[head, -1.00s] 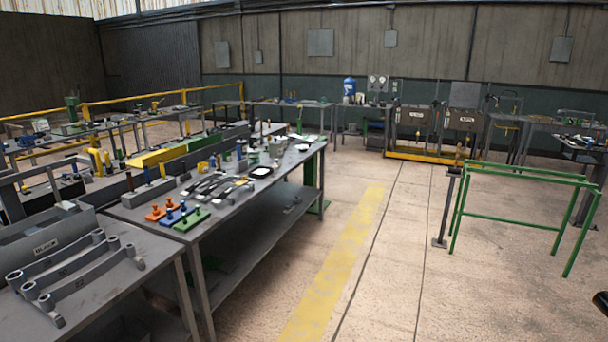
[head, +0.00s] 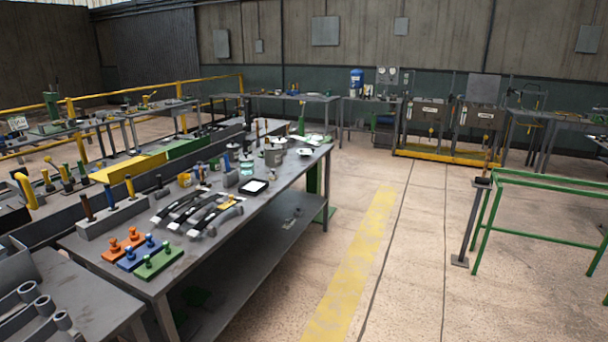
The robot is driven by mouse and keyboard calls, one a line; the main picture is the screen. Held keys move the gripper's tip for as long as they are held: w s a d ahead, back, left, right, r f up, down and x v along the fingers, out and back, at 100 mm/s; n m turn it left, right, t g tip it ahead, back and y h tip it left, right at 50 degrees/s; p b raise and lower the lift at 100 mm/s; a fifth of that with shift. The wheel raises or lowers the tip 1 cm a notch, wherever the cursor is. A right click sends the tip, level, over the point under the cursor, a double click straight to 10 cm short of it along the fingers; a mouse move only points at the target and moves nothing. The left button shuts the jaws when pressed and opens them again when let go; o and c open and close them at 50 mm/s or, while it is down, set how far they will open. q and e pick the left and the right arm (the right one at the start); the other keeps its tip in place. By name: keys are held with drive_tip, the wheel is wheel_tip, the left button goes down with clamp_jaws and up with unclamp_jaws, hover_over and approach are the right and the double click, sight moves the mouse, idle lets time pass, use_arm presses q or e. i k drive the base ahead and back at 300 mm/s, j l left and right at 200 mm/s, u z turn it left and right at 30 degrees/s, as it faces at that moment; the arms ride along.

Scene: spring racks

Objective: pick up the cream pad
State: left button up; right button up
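I cannot single out a cream pad for certain. A small pale rectangle in a black frame (head: 254,186) lies on the long grey workbench (head: 240,222), right of the curved metal leaf springs (head: 200,211). Farther along the same bench lies a small whitish round item (head: 305,152), too small to tell what it is. Neither of my grippers is in view.
Orange (head: 123,244), blue (head: 140,256) and green (head: 159,263) blocks with pegs sit at the bench's near end. A green tube frame (head: 550,184) and a dark post (head: 470,225) stand at right. Floor with a yellow stripe (head: 352,265) is clear between.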

sight(274, 176)
drive_tip(key=i, duration=4.2)
